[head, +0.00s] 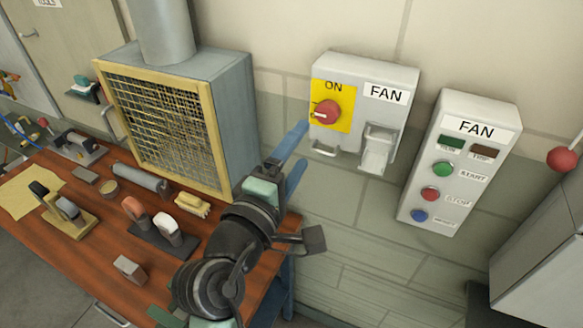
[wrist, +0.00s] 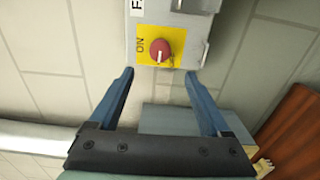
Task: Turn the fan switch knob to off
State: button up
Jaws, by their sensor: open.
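The fan switch knob (head: 327,112) is red and round on a yellow plate (head: 345,93) marked ON at the top, on a grey box labelled FAN. A pale mark on the knob points left in the head view, towards small lettering I cannot read, away from ON. In the wrist view the knob (wrist: 160,50) shows ahead, between the lines of the two fingers, with its mark pointing down. My gripper (head: 303,144) is open and empty, its blue fingers just below and left of the box. Its fingertips (wrist: 159,73) appear short of the knob, apart from it.
A second FAN box (head: 460,160) with several buttons hangs to the right. A caged vent unit (head: 180,115) stands to the left on a wooden workbench (head: 100,235) strewn with tools. A handle (head: 378,150) sticks out beside the knob. The wall below the boxes is clear.

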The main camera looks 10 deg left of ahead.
jog(key=shift+v, duration=1.1)
jog(key=shift+r, duration=0.1)
